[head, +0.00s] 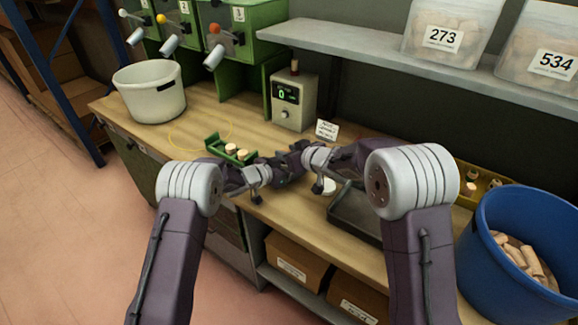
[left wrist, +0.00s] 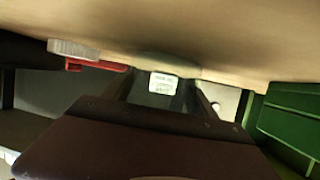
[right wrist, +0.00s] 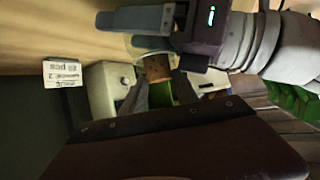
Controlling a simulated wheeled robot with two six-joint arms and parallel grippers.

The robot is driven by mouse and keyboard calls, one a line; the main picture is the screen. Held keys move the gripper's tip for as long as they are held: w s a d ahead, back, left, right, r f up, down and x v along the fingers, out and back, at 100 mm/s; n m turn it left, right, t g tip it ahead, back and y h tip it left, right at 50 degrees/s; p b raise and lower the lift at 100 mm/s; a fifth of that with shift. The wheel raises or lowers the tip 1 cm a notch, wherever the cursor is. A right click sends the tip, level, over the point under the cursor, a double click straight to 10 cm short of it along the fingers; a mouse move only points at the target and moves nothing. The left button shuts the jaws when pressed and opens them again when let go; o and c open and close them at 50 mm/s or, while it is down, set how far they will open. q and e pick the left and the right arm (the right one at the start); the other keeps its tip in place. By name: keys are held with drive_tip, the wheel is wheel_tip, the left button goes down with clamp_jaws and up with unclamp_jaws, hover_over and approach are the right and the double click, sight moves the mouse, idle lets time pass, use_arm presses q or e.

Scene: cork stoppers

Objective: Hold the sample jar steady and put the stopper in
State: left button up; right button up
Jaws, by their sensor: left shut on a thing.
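My left gripper (head: 268,176) is shut and points right across the bench. Between its fingers, the left wrist view shows a dull grey-green shape (left wrist: 168,66) that appears to be the sample jar. My right gripper (head: 296,160) faces it from the right, very close. The right wrist view shows a brown cork stopper (right wrist: 158,67) between the right fingertips, which look closed on it. The left gripper (right wrist: 150,18) is just beside the stopper there. The jar is mostly hidden by the grippers, and I cannot tell whether the stopper touches its mouth.
A green rack (head: 222,146) with corks stands left of the grippers. A meter (head: 293,103) and a white card (head: 327,130) stand behind. A white bucket (head: 150,92) is at far left. A dark tray (head: 352,217) and a blue bin (head: 520,225) are at right.

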use_arm(q)
drive_tip(key=shift+w+f, duration=0.15)
drive_tip(key=shift+w, duration=0.1)
use_arm(e)
drive_tip(key=v, duration=0.7)
drive_tip(key=shift+s+d+r, duration=0.1)
use_arm(q)
drive_tip(key=o, duration=1.7)
drive_tip(key=shift+a+f, duration=0.1)
drive_tip(key=shift+s+a, duration=0.1)
drive_tip(key=v, duration=1.1)
drive_tip(key=shift+s+a+r, duration=0.15)
drive_tip(key=shift+s+r, duration=0.1)
drive_tip(key=shift+r, duration=0.05)
